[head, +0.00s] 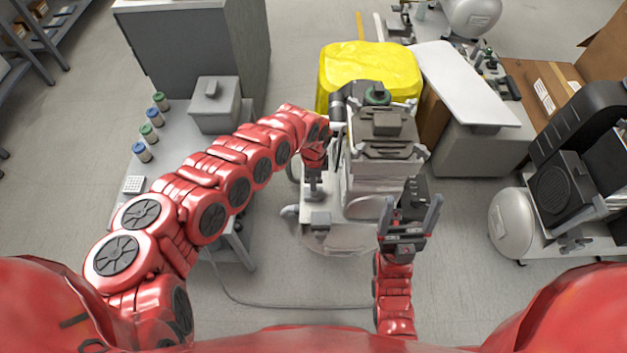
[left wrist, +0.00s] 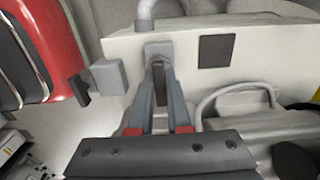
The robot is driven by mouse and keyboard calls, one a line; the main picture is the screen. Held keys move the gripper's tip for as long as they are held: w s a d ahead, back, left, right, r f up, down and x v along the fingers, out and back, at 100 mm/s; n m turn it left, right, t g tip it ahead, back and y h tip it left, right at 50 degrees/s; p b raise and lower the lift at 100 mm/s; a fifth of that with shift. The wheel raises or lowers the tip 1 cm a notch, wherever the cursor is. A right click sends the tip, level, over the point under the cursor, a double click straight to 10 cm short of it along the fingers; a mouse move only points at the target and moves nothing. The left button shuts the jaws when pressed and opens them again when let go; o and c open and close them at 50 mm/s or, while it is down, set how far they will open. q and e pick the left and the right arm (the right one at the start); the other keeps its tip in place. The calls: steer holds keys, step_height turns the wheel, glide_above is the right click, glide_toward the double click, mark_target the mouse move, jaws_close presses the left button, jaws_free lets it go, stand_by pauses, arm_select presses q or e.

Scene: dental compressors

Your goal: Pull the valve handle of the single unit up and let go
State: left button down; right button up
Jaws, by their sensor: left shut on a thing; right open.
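The single unit (head: 384,165) stands in the middle of the head view, a pale compressor with a dark grey top and a tank below. My left gripper (head: 313,190) reaches down at its left side, mostly hidden by my arm. In the left wrist view, my left gripper (left wrist: 161,80) has its two fingers closed around a small grey part, seemingly the valve handle (left wrist: 158,50), against the unit's pale wall. The handle's exact tilt is hard to tell. My right gripper (head: 411,215) is open and empty, in front of the unit's right side.
A grey bench (head: 176,175) with several small jars and a grey box (head: 214,103) stands to the left. A yellow covered item (head: 368,68) is behind the unit. Another compressor with a pale tank (head: 511,222) stands at right. Bare floor lies between it and the unit.

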stand_by(0.4)
arm_select(q)
step_height(320, 180, up, 2)
steer(key=shift+p, duration=0.85)
steer(key=shift+f, duration=0.15)
steer(key=c, duration=0.9)
jaws_free()
steer(key=shift+o, duration=0.2)
step_height(320, 180, up, 17)
steer(key=p, duration=0.2)
steer(key=shift+r+p, duration=0.2)
steer(key=shift+p, duration=0.2)
